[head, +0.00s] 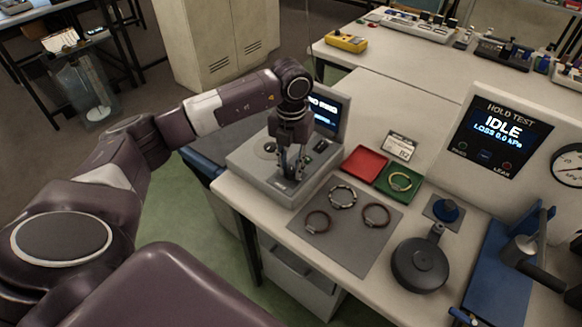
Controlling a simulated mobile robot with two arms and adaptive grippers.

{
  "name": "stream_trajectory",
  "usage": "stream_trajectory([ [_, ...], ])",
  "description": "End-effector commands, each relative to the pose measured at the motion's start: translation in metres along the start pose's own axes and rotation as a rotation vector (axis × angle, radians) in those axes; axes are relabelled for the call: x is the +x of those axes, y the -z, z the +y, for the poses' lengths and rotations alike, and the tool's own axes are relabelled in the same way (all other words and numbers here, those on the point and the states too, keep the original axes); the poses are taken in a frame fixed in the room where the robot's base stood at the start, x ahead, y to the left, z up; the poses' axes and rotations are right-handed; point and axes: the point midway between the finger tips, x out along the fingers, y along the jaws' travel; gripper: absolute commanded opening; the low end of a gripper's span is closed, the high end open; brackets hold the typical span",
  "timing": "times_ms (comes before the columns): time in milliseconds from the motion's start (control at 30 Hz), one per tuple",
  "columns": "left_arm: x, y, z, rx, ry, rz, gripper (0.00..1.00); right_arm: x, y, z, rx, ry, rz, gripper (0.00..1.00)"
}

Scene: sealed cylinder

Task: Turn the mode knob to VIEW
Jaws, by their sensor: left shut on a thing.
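My left gripper (289,172) points down at the front part of the top of a grey bench device (254,156). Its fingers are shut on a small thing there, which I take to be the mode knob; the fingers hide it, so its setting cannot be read. The device's screen (324,112) stands behind the gripper and shows light-blue text, partly covered, ending in "RING". A dark oblong part (321,146) lies on the device top right of the fingers. My right gripper is not in view.
A grey mat (334,241) holds several rings. Red (362,165) and green (383,182) trays lie behind it. A round black object with a handle (420,264), a blue knob piece (446,210), a blue fixture (498,285) and a panel reading IDLE (499,134) are right.

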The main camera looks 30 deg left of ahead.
Motion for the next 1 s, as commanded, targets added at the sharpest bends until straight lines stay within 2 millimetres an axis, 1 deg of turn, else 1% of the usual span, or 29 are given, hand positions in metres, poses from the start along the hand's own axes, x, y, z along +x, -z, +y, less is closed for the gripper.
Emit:
stream_trajectory([
  [700,-0.0025,-0.0016,0.0006,-0.681,0.003,-0.005,0.00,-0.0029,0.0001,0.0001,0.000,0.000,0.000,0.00],
  [1000,-0.0023,-0.0014,0.0010,-0.913,0.003,-0.004,0.00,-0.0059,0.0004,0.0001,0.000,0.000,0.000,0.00],
])
